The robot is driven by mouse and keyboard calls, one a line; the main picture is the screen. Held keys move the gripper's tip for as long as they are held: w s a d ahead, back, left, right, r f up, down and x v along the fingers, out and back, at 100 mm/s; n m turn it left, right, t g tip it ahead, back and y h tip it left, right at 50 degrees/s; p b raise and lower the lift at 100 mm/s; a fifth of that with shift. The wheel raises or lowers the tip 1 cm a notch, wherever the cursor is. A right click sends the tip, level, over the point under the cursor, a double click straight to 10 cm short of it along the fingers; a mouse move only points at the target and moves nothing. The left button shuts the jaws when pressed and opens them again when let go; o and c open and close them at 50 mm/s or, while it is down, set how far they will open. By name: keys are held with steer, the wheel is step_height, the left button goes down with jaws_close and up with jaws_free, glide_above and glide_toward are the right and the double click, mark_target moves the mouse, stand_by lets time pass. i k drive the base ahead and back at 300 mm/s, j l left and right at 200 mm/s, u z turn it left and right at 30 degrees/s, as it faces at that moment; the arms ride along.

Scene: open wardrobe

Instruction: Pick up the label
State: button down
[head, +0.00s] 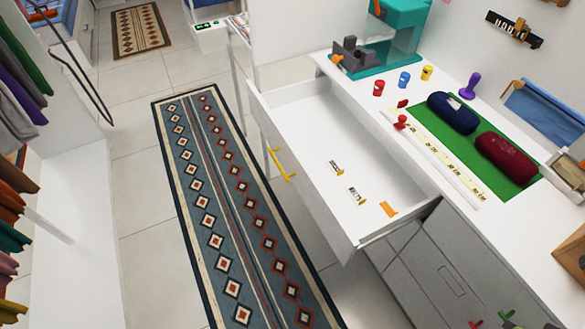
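Two small white labels with dark print lie apart inside the open white drawer (290,110). One label (335,167) is near the middle of the drawer floor. The other label (356,196) is closer to the drawer's front right corner, with a yellowish end. A small orange piece (388,209) lies to its right; I cannot tell whether it is also a label. My gripper is not in view.
The white counter (350,95) holds a teal machine (400,15), small coloured spools, a green mat (462,172) with blue and dark red rolls, and a ruler. Hanging clothes (15,205) are at left. A patterned rug (225,200) covers open floor beside the drawer.

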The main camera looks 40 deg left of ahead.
mark_target(335, 168)
steer(key=u, duration=1.35)
steer(key=i+j, duration=0.65)
steer(key=i+j+u, duration=0.1)
steer(key=i+j, duration=0.55)
steer(key=i, duration=0.25)
